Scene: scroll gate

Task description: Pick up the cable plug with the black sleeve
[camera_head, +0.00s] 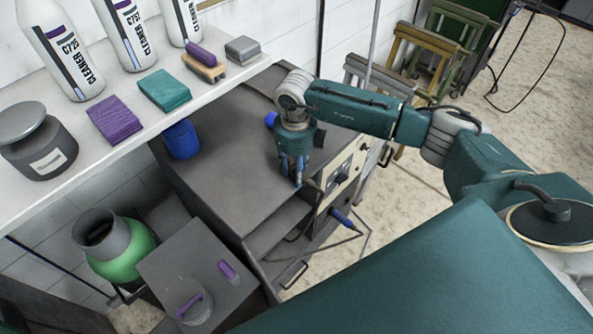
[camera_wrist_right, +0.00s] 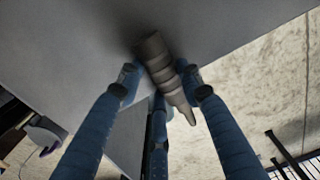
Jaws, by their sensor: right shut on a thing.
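My right gripper (camera_head: 298,180) reaches down at the front edge of the grey cabinet top. In the right wrist view its blue fingers (camera_wrist_right: 160,82) are closed around a dark grey-brown ribbed plug (camera_wrist_right: 158,60). The plug lies slanted between the fingertips, its thin end pointing to the lower right. In the head view only a small dark part of the plug (camera_head: 312,184) shows beside the fingertips. A second plug with a blue sleeve (camera_head: 343,217) sticks out at the cabinet's front with a dark cable. My left gripper is not in view.
The grey cabinet (camera_head: 225,165) has a cream control panel (camera_head: 345,170) and open shelf space in front. A blue cup (camera_head: 181,139) stands on its left part. A white shelf (camera_head: 130,75) holds cleaner bottles and sponges. Wooden chairs (camera_head: 425,55) stand at the back right.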

